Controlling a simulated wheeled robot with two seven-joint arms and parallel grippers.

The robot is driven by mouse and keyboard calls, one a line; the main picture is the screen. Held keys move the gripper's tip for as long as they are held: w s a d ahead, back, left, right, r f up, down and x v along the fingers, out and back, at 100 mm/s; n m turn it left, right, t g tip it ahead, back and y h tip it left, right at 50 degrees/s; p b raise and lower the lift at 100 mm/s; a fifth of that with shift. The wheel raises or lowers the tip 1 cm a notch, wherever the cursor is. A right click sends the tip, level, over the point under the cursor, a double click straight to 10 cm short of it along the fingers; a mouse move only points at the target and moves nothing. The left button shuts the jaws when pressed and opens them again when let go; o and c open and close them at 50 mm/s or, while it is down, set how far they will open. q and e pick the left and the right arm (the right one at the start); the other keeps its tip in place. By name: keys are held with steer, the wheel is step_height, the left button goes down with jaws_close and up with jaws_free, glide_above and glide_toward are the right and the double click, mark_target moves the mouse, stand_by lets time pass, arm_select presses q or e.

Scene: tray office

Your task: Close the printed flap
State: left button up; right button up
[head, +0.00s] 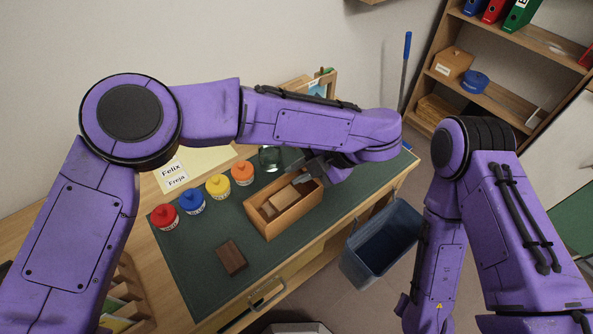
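An open wooden box (290,222) stands on the green desk mat, with wooden blocks (286,197) inside. I cannot make out any printing on it, and I cannot tell which part in view is the printed flap. My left gripper (312,172) is low over the box's far right end, pointing down. Its fingers are small and partly hidden by my own forearm and wrist, so I cannot tell whether they are open or touch the box. My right arm hangs at the right, and its gripper is not in view.
Red (165,217), blue (191,201), yellow (218,186) and orange (242,173) lidded jars line the mat's left side. A dark brown block (231,257) lies in front. A grey bin (381,245) stands beside the desk. Shelves (520,103) stand at the back right.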

arm_select(q)
steer(key=shift+n+g+h, duration=0.4)
steer(key=shift+n+g, duration=0.1)
steer(key=shift+n, duration=0.3)
steer(key=w+a+r, duration=0.2)
steer(key=a, duration=0.1)
steer(key=shift+w+a, duration=0.15)
steer(key=shift+w, duration=0.2)
jaws_close()
steer(key=w+a+r+m+g+h+b, duration=0.1)
steer(key=w+a+r+m+h, duration=0.15)
steer(key=m, duration=0.35)
steer(key=w+a+r+m+g+h, duration=0.1)
steer(key=w+a+r+m+h, duration=0.15)
steer(key=a+m+h, duration=0.2)
steer(key=m+h+p, duration=0.1)
steer(key=m, duration=1)
glide_above(278, 180)
steer(key=w+a, duration=0.2)
steer(key=w, duration=0.1)
step_height(278, 180, down, 9)
steer(key=shift+s+d+f+n+p, duration=0.3)
steer(key=shift+s+d+f, duration=0.25)
steer(key=shift+s+f, duration=0.25)
steer(key=shift+s+d+f, duration=0.3)
steer(key=shift+f, duration=0.1)
